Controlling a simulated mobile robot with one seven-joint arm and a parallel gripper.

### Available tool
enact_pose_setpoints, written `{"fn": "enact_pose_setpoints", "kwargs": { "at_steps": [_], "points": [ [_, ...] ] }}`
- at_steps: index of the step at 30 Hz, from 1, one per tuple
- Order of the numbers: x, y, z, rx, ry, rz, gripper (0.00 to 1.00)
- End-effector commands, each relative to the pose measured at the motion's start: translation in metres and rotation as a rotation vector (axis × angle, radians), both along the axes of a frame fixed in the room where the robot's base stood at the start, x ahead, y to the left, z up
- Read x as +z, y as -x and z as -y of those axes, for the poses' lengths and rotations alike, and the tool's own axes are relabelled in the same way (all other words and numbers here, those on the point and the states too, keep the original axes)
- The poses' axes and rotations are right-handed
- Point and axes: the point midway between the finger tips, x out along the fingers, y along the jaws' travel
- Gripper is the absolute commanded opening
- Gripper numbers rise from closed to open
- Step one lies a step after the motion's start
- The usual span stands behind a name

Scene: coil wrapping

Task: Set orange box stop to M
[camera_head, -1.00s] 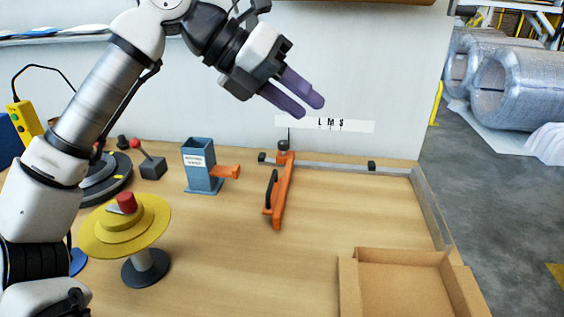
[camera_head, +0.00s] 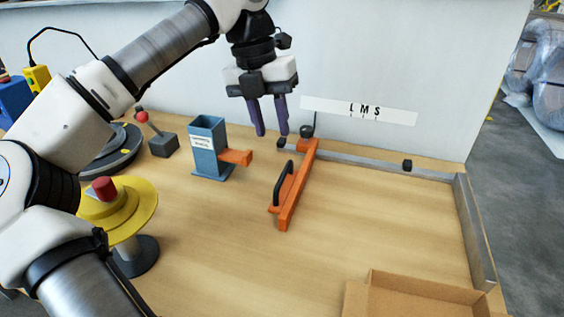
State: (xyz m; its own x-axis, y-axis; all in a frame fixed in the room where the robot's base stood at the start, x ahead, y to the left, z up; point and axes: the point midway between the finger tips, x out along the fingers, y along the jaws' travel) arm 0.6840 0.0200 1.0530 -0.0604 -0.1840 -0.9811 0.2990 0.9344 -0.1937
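The orange box stop (camera_head: 292,188) is an orange bar with a black handle (camera_head: 284,180). A black knob (camera_head: 307,131) stands at its back end. The stop sits near the left end of a grey metal rail (camera_head: 365,163) along the back of the table. A white strip (camera_head: 335,109) on the wall carries the letters L, M and S; the stop's back end lies left of all three in the picture. My gripper (camera_head: 273,133) points down with two purple fingers apart and nothing between them. In the picture it is just left of the knob; its exact depth is unclear.
A blue dispenser (camera_head: 207,150) with an orange lever stands left of the stop. A yellow disc with a red button (camera_head: 104,188) and a red-knobbed lever (camera_head: 160,140) are farther left. A cardboard box (camera_head: 415,295) is at front right. Wood right of the stop is clear.

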Motion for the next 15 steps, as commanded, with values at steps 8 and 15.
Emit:
{"fn": "enact_pose_setpoints", "kwargs": {
  "at_steps": [8,15],
  "points": [
    [-0.058,0.004,0.011,-0.003,0.001,-0.002,0.32],
    [-0.085,0.005,0.016,-0.002,0.002,0.001,0.32]
  ]
}}
